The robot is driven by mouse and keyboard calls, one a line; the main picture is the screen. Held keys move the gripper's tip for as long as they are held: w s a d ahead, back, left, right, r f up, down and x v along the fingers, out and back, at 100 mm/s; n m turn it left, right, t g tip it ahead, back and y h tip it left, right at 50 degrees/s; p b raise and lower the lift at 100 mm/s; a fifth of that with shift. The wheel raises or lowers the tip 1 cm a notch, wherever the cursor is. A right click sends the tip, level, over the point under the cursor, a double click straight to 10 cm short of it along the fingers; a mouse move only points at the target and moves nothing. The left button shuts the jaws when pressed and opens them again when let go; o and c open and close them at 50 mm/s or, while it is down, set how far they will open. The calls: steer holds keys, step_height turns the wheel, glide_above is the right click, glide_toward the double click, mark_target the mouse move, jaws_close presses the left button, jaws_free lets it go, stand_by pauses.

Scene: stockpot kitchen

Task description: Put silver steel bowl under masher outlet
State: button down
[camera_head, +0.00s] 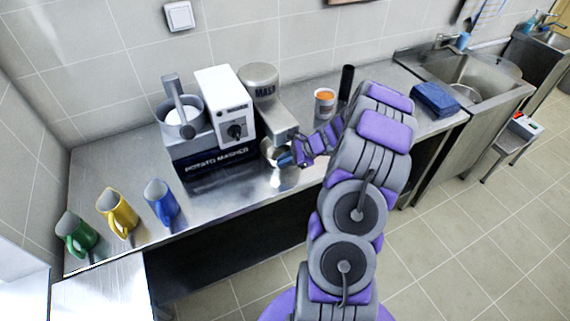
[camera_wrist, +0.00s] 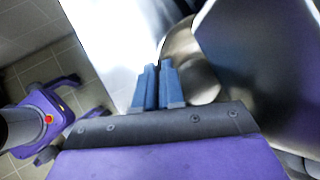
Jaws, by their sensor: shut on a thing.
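The potato masher (camera_head: 215,162) stands on the steel counter, with a white knobbed housing and a steel head (camera_head: 262,82) marked "MASH" at its right. The silver steel bowl (camera_head: 270,148) is at the right side of the masher, low beneath the steel head. My gripper (camera_head: 286,160) is shut on the bowl's rim; the arm hides part of this. In the wrist view the blue fingers (camera_wrist: 158,86) are close together at the rim of the bowl (camera_wrist: 203,82), beside a dark panel. I cannot tell whether the bowl touches the counter or sits exactly under the outlet.
Green (camera_head: 76,233), yellow (camera_head: 120,214) and blue (camera_head: 161,203) jugs stand at the counter's left. An orange-filled cup (camera_head: 325,102) and a black cylinder (camera_head: 346,82) stand behind my arm. A blue cloth (camera_head: 435,99) lies near the sink (camera_head: 468,78). The counter front left of my gripper is clear.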

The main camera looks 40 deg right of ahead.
steer(key=shift+f, duration=0.55)
steer(key=c, duration=1.2)
jaws_free()
steer(key=shift+c, duration=0.2)
steer(key=shift+d+r, duration=0.1)
steer(key=p+v, duration=0.3)
steer(key=v, duration=0.9)
steer(key=s+a+r+n+g, duration=0.2)
steer(key=a+r+n, duration=0.2)
steer(key=a, duration=0.5)
steer(key=s+a+r+n+g, duration=0.15)
steer(key=a+r+n, duration=0.25)
steer(key=a, duration=0.6)
steer(key=s+a+r+n+g, duration=0.1)
steer(key=a+r+n+g, duration=0.3)
steer(key=a, duration=0.5)
steer(key=s+a+r+n+h, duration=0.1)
steer(key=s+a+n+h, duration=0.1)
steer(key=s+n, duration=0.4)
steer(key=s+a+r+n+g+h, duration=0.1)
steer(key=s+a+n, duration=0.4)
steer(key=s, duration=1.1)
steer(key=r+h, duration=0.1)
steer(key=h, duration=0.1)
steer(key=shift+n+h, duration=0.3)
steer(key=shift+n, duration=0.1)
